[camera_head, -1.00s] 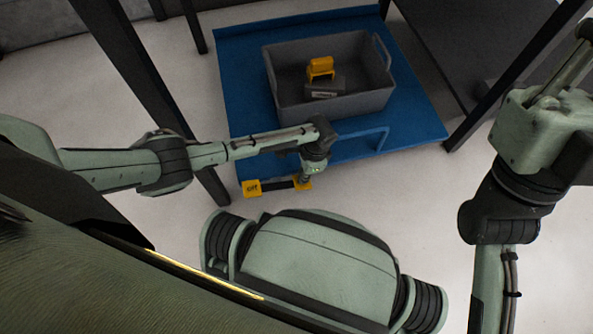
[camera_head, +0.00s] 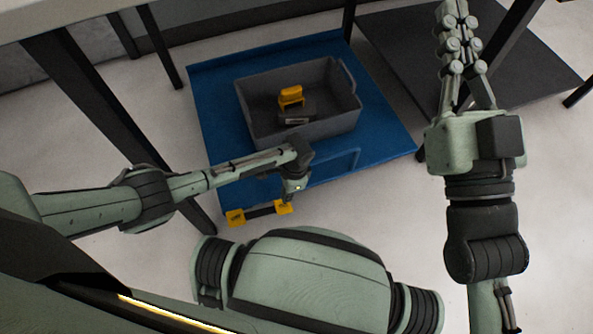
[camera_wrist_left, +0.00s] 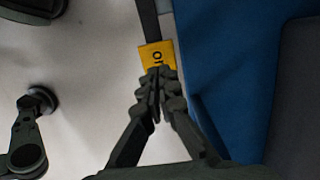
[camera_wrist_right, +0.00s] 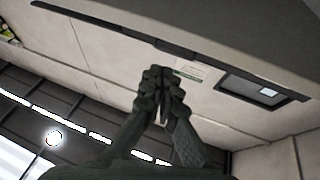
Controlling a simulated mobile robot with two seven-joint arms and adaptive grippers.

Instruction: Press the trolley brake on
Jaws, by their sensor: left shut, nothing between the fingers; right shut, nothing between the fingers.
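The blue trolley (camera_head: 215,110) stands on the floor with a grey crate (camera_head: 300,125) on its deck. At its near edge is the brake, a dark bar (camera_head: 262,211) with a yellow pad at each end. The left pad (camera_head: 236,217) bore "OFF" in the earlier view. My left gripper (camera_head: 287,203) is shut, pointing down at the right pad (camera_head: 281,207). In the left wrist view its tips cover part of this lettered pad (camera_wrist_left: 153,54); contact and bar tilt cannot be told. My right gripper (camera_head: 454,8) is shut and empty, raised far from the trolley.
The crate holds a yellow-handled item (camera_head: 291,97). Pale floor (camera_head: 130,255) is open in front.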

